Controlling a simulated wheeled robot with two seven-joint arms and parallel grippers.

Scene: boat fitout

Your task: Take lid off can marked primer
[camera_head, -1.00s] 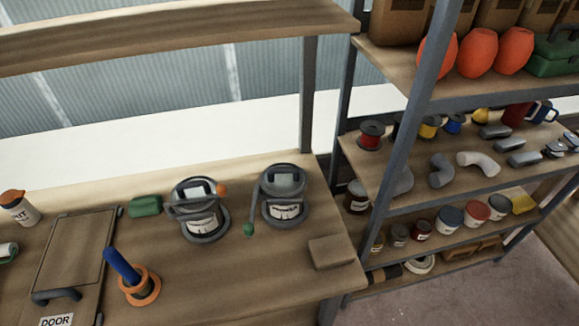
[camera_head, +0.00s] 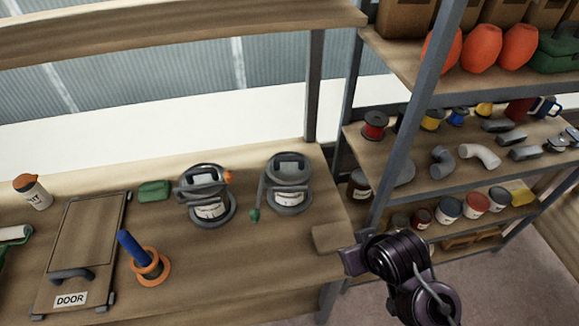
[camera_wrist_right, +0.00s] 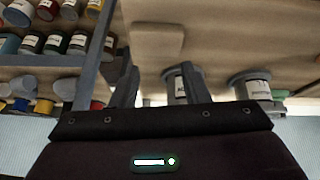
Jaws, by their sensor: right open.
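Two grey lidded cans stand on the workbench, a left can (camera_head: 208,211) with an orange-tipped tool and a right can (camera_head: 290,198) with a green-tipped tool beside it. Both have white labels, too small to read for sure, and grey lids with handles on top. My right gripper (camera_wrist_right: 160,88) is open and empty. In the wrist view, the nearer can (camera_wrist_right: 178,88) appears beyond the fingers, partly hidden by one, and the other can (camera_wrist_right: 257,88) is farther right. In the head view my right arm is at the bench's right edge, apart from the cans. My left gripper is not in view.
A tan block (camera_head: 333,238) lies at the bench's right edge, by my right arm. Left are a green block (camera_head: 154,191), a hatch labelled DOOR (camera_head: 85,240), a blue-handled tool in an orange ring (camera_head: 150,268) and an orange-capped bottle (camera_head: 35,193). A loaded shelf stands right.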

